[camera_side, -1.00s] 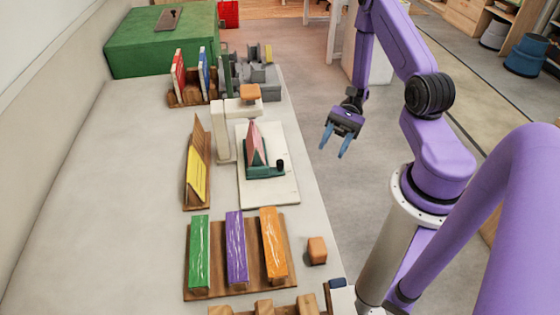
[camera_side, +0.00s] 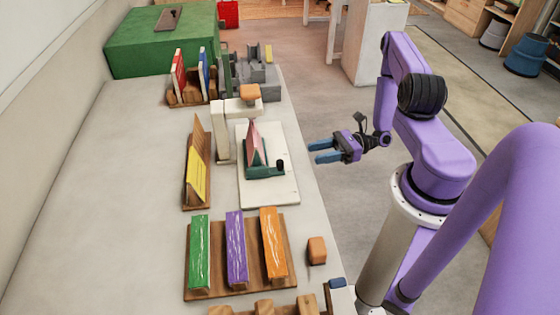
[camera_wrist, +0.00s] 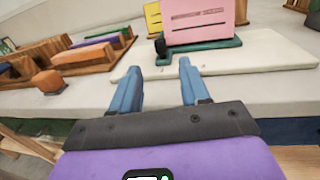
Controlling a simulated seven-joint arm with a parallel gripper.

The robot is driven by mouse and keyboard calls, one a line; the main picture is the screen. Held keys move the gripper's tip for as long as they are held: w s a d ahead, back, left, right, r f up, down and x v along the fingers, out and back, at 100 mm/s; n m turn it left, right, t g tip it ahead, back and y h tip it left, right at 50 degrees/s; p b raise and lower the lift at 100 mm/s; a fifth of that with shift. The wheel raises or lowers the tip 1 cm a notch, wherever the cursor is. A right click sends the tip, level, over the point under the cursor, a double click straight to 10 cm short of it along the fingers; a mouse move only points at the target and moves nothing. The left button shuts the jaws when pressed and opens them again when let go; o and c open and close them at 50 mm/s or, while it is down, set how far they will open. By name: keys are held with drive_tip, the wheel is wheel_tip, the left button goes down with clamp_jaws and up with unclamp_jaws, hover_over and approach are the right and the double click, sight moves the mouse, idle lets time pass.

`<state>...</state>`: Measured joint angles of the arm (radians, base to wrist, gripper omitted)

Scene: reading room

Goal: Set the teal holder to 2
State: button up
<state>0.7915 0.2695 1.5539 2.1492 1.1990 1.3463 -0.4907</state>
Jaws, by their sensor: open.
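The teal holder (camera_side: 265,172) stands on a pale board (camera_side: 284,190) near the table's right edge. A pink upright piece (camera_side: 255,148) stands in it, and a black knob (camera_side: 280,164) is at its right end. In the wrist view the holder (camera_wrist: 204,51) shows ahead with the pink piece (camera_wrist: 200,20) and the black knob (camera_wrist: 161,46) at its left end. No number on the holder is readable. My gripper (camera_side: 317,152) is open and empty, to the right of the holder and apart from it, pointing towards it. Its blue fingers (camera_wrist: 160,75) also show in the wrist view.
A cream post with an orange block (camera_side: 250,93) stands just behind the holder. A yellow piece on a wooden stand (camera_side: 196,175) is to its left. A wooden rack with green, purple and orange bars (camera_side: 237,285) and an orange-brown block (camera_side: 317,250) lie in front.

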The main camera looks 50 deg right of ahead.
sight(280, 161)
drive_tip(key=x, duration=1.2)
drive_tip(key=shift+w, duration=0.1)
clamp_jaws()
